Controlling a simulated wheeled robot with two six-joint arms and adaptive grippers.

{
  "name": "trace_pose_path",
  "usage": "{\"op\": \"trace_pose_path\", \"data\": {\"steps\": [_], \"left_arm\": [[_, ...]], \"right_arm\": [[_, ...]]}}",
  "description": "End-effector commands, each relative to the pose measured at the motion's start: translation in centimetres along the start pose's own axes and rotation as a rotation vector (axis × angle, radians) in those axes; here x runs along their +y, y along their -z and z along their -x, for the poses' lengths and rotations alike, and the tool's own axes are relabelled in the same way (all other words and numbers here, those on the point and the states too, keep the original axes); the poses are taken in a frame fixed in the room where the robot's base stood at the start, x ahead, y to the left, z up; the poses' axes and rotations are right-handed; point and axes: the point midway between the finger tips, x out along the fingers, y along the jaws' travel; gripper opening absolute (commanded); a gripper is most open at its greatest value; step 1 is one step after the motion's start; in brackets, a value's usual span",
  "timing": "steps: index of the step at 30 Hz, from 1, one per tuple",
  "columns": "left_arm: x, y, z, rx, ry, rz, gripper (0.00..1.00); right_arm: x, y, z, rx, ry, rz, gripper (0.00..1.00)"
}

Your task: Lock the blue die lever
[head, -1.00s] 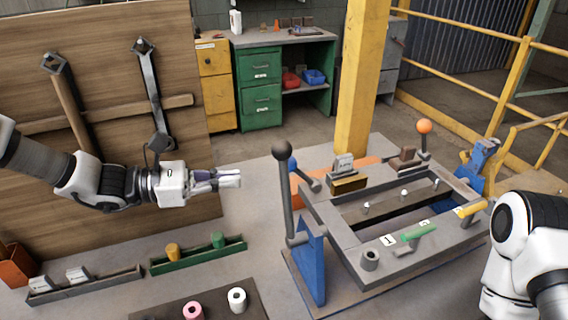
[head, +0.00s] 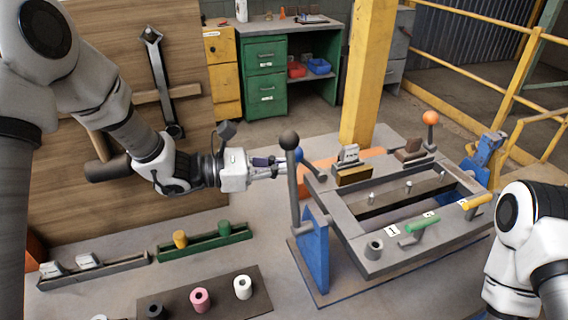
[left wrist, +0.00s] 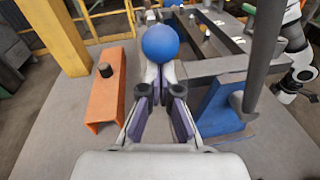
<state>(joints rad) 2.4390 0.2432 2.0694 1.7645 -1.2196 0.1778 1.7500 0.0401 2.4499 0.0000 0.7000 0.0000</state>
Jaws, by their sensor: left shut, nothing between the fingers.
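The blue die lever has a blue ball knob (head: 298,155) and stands at the near left corner of the grey press frame, partly behind a tall lever. In the left wrist view the blue ball (left wrist: 160,43) is large, straight ahead, just beyond the fingertips. My left gripper (head: 284,166) is shut and empty, pointing right at the knob; its fingers (left wrist: 160,78) also show in the left wrist view. I cannot tell whether they touch the ball. My right arm shows at the right edge; its gripper is out of view.
A tall grey lever with a black ball (head: 289,140) rises beside the blue knob. The press frame (head: 385,262) holds a green handle (head: 421,224) and a yellow handle (head: 476,201). An orange channel (left wrist: 106,88) lies left of the knob in the left wrist view.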

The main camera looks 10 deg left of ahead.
Motion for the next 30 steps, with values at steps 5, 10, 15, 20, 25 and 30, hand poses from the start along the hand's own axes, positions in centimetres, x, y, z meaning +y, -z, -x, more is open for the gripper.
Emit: {"op": "trace_pose_path", "data": {"steps": [5,10,15,20,25,30], "left_arm": [[0.0,0.0,0.0,0.0,-0.001,0.0,0.0],[0.1,-0.2,0.0,0.008,0.001,0.001,0.0],[0.1,-0.7,-0.1,0.043,0.006,0.006,0.0],[0.3,-1.4,-0.3,0.095,0.013,0.012,0.0],[0.5,-2.6,-0.8,0.208,0.029,0.025,0.0],[0.8,-3.9,-1.4,0.355,0.051,0.045,0.0]], "right_arm": [[0.0,0.0,0.0,0.0,0.0,0.0,0.66],[0.0,0.0,0.2,0.0,0.0,0.0,0.66],[0.0,0.0,1.1,0.0,0.0,0.0,0.66],[0.0,0.0,2.4,0.0,0.0,0.0,0.66],[0.0,0.0,5.0,0.0,0.0,0.0,0.66],[-0.1,0.0,8.4,0.0,0.0,0.0,0.66]]}}
